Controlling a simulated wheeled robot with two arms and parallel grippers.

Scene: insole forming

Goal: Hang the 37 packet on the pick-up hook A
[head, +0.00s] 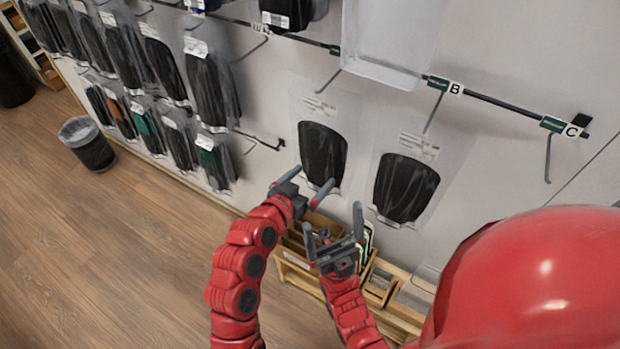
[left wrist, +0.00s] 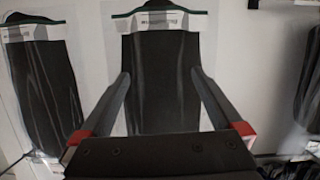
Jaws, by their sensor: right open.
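My left gripper (head: 316,175) is open and empty, close to a clear packet with a dark insole (head: 322,150) hanging on the white wall. In the left wrist view, its spread fingers (left wrist: 160,75) stand in front of a dark packet with a white label and green edge (left wrist: 160,45). Whether they touch it is unclear. A second dark-insole packet (head: 405,190) hangs to the right. My right gripper (head: 332,215) is open and empty, lower down. Packet numbers are unreadable. Hook B (head: 435,110) and hook C (head: 548,158) are labelled; a hook (head: 328,80) left of B shows no readable letter.
A clear hanging sheet or bin (head: 390,40) covers part of the rail (head: 500,103). Several packets (head: 210,90) hang at the left. Wooden trays (head: 295,262) stand low below my grippers. A grey waste bin (head: 90,148) stands on the open wooden floor at the left.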

